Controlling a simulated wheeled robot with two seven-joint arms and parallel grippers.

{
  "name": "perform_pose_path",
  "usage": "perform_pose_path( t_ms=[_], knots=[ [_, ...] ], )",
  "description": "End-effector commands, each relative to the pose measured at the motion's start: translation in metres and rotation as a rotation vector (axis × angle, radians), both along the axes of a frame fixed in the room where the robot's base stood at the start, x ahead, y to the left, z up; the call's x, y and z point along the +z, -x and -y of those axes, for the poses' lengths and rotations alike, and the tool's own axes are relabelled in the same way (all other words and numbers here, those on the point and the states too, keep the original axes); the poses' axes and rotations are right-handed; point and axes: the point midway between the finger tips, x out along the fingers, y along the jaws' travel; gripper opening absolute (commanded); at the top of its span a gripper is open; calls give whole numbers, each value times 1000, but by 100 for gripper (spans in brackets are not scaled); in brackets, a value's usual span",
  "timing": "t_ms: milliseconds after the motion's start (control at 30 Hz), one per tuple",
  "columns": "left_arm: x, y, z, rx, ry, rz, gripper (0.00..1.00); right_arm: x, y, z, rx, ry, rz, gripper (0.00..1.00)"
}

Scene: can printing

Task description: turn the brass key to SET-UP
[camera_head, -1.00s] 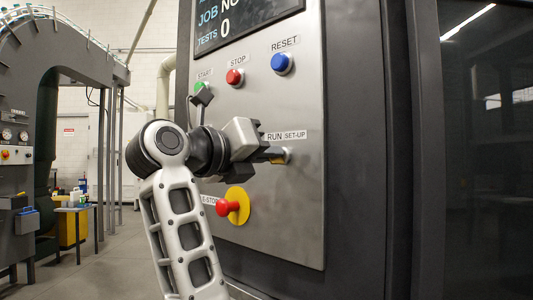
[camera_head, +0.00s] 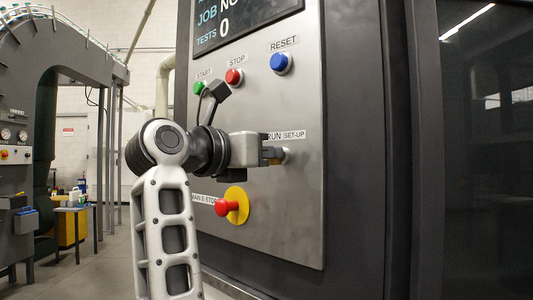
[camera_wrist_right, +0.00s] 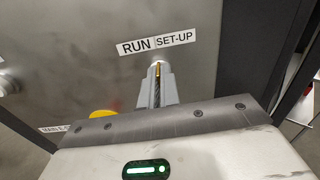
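The brass key (camera_wrist_right: 157,72) shows as a thin gold edge between my right gripper's grey fingers in the right wrist view, just below the RUN / SET-UP label (camera_wrist_right: 157,43). My right gripper (camera_head: 273,156) comes in from the left in the head view, with its fingertips closed around the key at the panel. The key switch (camera_head: 285,155) is partly seen behind the fingertips, and most of the key is hidden by them. Which mark the key points to cannot be told. My left gripper is not in view.
The steel panel (camera_head: 290,210) also carries a green START button (camera_head: 200,88), a red STOP button (camera_head: 234,77) and a blue RESET button (camera_head: 281,62). The red E-stop (camera_head: 225,208) on its yellow plate sits just below my right gripper.

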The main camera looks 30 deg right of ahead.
Motion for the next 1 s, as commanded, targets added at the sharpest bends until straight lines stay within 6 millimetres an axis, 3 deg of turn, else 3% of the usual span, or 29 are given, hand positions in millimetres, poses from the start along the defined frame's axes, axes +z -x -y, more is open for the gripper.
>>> perform_pose_path(
  t_ms=[500,1000],
  knots=[
    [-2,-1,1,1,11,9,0,-1,2,0,0,-100,412,0],
    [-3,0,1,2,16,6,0,-1,3,0,-1,-134,555,0]
  ],
)
